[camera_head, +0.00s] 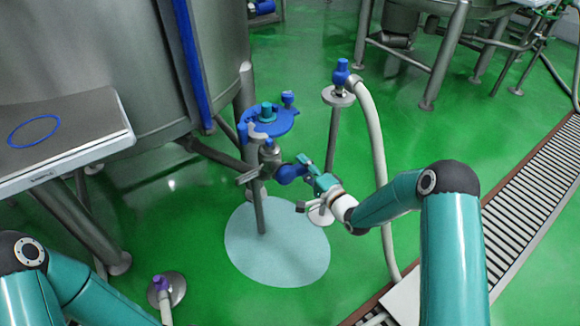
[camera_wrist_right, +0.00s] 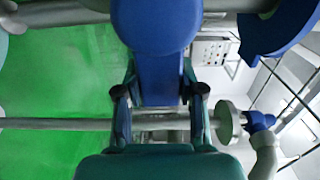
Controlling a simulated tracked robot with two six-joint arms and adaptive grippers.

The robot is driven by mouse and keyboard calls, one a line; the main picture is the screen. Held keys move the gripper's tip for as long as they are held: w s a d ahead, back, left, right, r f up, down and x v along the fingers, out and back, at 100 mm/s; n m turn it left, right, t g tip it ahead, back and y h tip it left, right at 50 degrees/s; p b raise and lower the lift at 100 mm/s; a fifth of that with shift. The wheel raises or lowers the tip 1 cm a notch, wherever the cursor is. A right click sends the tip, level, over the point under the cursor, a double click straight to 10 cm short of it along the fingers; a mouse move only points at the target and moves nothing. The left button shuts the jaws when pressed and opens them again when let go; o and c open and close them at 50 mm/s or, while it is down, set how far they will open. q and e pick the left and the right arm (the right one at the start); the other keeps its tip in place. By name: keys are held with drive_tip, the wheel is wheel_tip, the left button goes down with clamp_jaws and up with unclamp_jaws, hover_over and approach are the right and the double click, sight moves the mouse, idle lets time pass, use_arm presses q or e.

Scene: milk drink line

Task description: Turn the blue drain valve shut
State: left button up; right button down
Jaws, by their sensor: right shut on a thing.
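The blue drain valve (camera_head: 288,173) is on the pipe work below the steel tank, near the middle of the head view. My right gripper (camera_head: 312,172) reaches it from the right and is shut on its blue handle. In the right wrist view the blue handle (camera_wrist_right: 155,75) lies between the two dark fingers (camera_wrist_right: 158,95) of my gripper. The handle's far part fills the top of that view. My left arm shows at the lower left of the head view, but its gripper is out of view.
A blue bracket (camera_head: 275,124) with teal and blue caps sits above the valve. A stand with a blue-topped nozzle (camera_head: 341,72) and a pale hose (camera_head: 378,160) stands to the right. A steel table (camera_head: 100,110) is at the left. A floor grate (camera_head: 520,205) runs at the right.

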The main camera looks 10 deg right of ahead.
drive_tip(key=shift+s+d+f+m, duration=0.15)
drive_tip(key=shift+f+m, duration=0.15)
drive_tip(key=shift+f, duration=0.15)
drive_tip(key=c, duration=0.7)
unclamp_jaws()
drive_tip(key=shift+r, duration=0.15)
drive_tip(key=v, duration=1.1)
drive_tip(key=shift+s+d, duration=0.15)
drive_tip(key=shift+s, duration=0.2)
